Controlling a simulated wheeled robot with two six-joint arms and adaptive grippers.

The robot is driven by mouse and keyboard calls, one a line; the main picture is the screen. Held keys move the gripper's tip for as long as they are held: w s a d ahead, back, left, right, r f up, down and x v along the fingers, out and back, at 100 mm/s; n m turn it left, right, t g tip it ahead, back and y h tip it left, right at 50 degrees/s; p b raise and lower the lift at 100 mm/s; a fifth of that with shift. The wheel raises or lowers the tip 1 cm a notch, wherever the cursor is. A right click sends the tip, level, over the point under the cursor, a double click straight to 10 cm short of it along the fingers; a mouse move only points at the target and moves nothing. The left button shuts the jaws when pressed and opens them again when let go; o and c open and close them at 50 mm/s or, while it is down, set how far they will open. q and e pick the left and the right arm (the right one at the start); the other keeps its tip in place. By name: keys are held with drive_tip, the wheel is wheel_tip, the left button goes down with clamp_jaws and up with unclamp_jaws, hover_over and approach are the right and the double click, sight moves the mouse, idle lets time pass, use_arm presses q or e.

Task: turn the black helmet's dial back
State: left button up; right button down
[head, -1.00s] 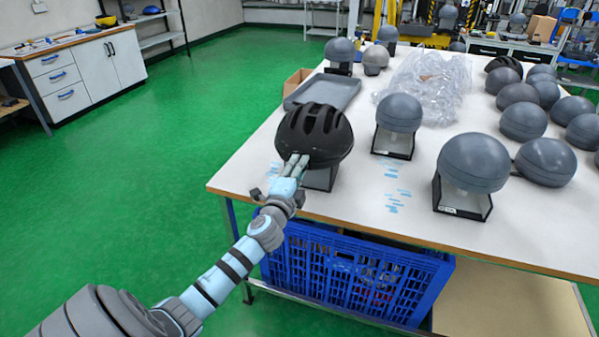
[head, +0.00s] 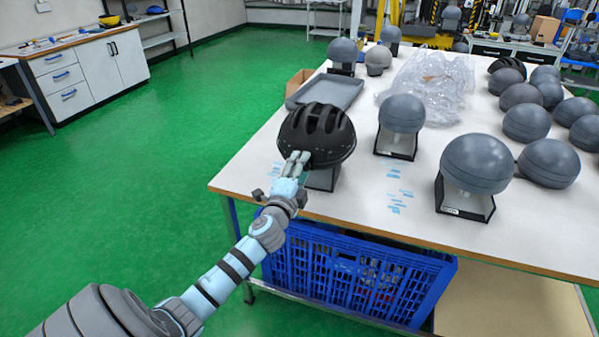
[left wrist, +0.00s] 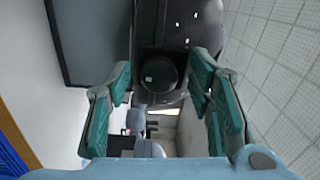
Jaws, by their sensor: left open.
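The black helmet (head: 316,128) sits on a stand at the table's near left corner. In the left wrist view its dark shell (left wrist: 178,25) fills the top middle. The round black dial (left wrist: 160,73), with a small pale mark, shows below the shell's edge. My left gripper (head: 299,159) is at the helmet's near lower rim. In the left wrist view its teal fingers (left wrist: 162,82) are apart, one on each side of the dial, with gaps visible. In the head view the fingers hide the dial. My right gripper is not in view.
Grey headforms stand to the right, one on a stand (head: 402,113) beside the helmet and another at the front (head: 477,163). A grey tray (head: 325,91) and clear plastic wrap (head: 432,84) lie behind. A blue crate (head: 350,272) is under the table (head: 340,210). Green floor is free at left.

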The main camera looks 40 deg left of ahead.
use_arm(q)
drive_tip(key=v, duration=1.2)
drive_tip(key=shift+w, duration=0.1)
